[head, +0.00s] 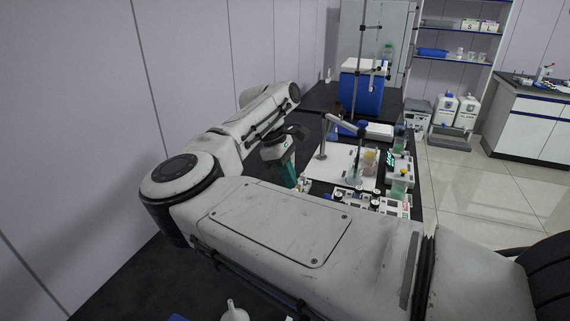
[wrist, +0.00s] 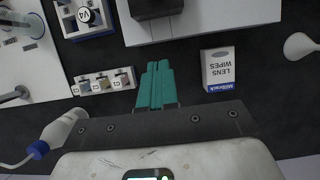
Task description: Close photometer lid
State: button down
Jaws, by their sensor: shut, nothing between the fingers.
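My gripper (wrist: 157,66) is shut and empty, its two teal fingers together. It points down over the dark bench; in the head view the fingers (head: 289,172) show left of the white board. In the wrist view a pale, flat-topped device (wrist: 215,20), which may be the photometer, lies just beyond the fingertips, cut off by the top edge. A dark block (wrist: 156,8) on it may be its lid; I cannot tell how far it is open. In the head view I cannot make out the photometer; my own arm covers much of the bench.
A small vial rack (wrist: 103,83) and a blue-capped bottle (wrist: 58,130) are on the left. A V4 valve block (wrist: 87,17) is at upper left. A blue box (head: 361,92) stands farther back.

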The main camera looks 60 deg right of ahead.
jog(key=shift+s+d+f+p, duration=0.1)
jog(key=shift+s+f+p, duration=0.25)
jog(key=shift+s+f, duration=0.4)
jog(key=shift+s+d+f+p, duration=0.1)
jog(key=shift+s+f+p, duration=0.35)
jog(key=shift+s, duration=0.65)
jog(key=shift+s+d+f+p, duration=0.1)
jog(key=shift+s+f+p, duration=0.2)
jog(key=shift+s+f, duration=0.5)
jog(key=shift+s+r, duration=0.1)
jog(key=shift+r, duration=0.05)
jog(key=s+b, duration=0.1)
jog(key=s, duration=0.1)
jog(key=s+b, duration=0.1)
jog(key=s, duration=0.2)
jog(key=s+b, duration=0.1)
jog(key=s, duration=0.2)
jog(key=shift+s+d, duration=0.2)
jog(key=shift+d, duration=0.05)
jog(key=b+v, duration=0.1)
jog(key=v, duration=1)
jog(key=shift+d, duration=0.1)
